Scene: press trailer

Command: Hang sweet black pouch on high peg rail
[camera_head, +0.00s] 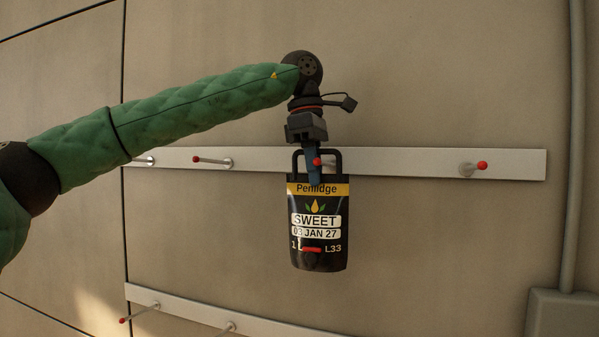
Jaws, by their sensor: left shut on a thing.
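The sweet black pouch (318,258) hangs upright, with a yellow "Penridge" band, a "SWEET" label and a dark loop handle on top. My left gripper (313,168) is shut on the pouch at its handle, coming down from above. The pouch is in front of the high peg rail (400,162), a pale metal strip. The red tip of a peg (317,162) shows within the handle opening, beside the fingers. I cannot tell whether the handle bears on that peg. My right gripper is not in view.
A lower rail (190,308) with pegs runs below. A conduit (573,150) and grey box (562,312) stand at right.

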